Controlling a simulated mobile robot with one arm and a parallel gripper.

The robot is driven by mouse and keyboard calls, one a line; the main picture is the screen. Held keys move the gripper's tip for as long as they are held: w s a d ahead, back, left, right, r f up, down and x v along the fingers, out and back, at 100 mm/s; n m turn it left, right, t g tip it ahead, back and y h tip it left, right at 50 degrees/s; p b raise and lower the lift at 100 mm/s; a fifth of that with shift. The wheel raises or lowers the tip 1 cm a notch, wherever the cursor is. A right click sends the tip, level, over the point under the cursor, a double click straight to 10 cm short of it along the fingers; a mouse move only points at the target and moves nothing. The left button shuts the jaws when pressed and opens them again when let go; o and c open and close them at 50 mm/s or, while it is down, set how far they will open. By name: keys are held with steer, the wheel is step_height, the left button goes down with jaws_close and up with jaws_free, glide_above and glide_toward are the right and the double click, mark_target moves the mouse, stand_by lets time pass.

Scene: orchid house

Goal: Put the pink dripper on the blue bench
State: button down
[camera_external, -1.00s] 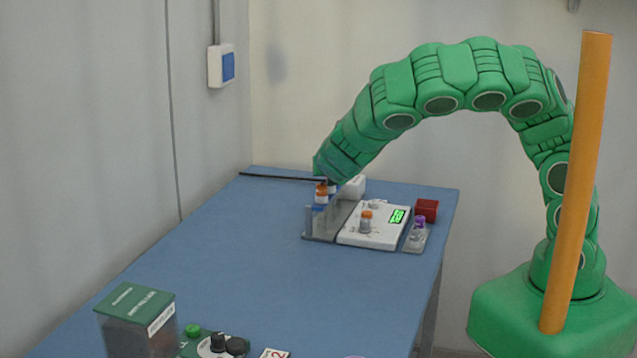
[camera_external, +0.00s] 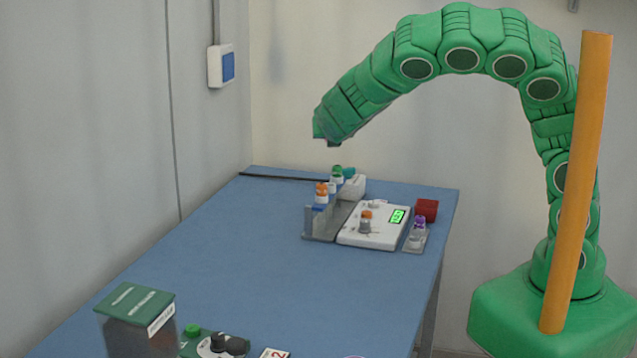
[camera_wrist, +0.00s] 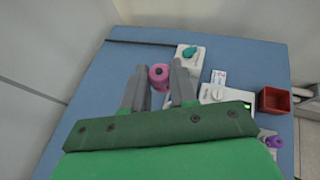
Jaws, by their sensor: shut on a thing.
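In the wrist view my gripper (camera_wrist: 160,67) is shut on the pink dripper (camera_wrist: 159,78), a round pink piece between the two grey fingers. In the external view my gripper (camera_external: 328,143) is raised above the far part of the blue bench (camera_external: 215,255), over the grey rack. The dripper cannot be made out there. The blue bench also shows in the wrist view (camera_wrist: 95,85). The grey rack (camera_external: 318,238) holds a bottle with an orange cap (camera_external: 321,192) and one with a green cap (camera_external: 337,173).
Right of the rack are a white device (camera_external: 375,238) with a green display, a red box (camera_external: 427,209) and a purple-capped vial (camera_external: 419,226). A white block (camera_external: 354,188) stands behind. A green-lidded box (camera_external: 137,305) is near the front. The bench's middle is clear.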

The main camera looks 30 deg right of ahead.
step_height(320, 180, up, 4)
steer(key=shift+w+f, duration=0.1)
steer(key=shift+f, duration=0.1)
steer(key=shift+w+a+n+g+y, duration=0.55)
steer(key=shift+w+a+n+y, duration=1.3)
steer(key=shift+w+n+y, duration=1.75)
steer(key=shift+w+a+n+g+y, duration=0.55)
steer(key=shift+w+a+n+y, duration=1.3)
steer(key=shift+w+n+y, duration=1.75)
steer(key=s+d+n+g+y, duration=0.3)
steer(key=s+d+n+g, duration=0.3)
steer(key=d+n+g, duration=0.3)
step_height(320, 180, down, 11)
steer(key=d+m, duration=0.1)
steer(key=shift+w+g, duration=0.15)
steer(key=shift+g, duration=0.15)
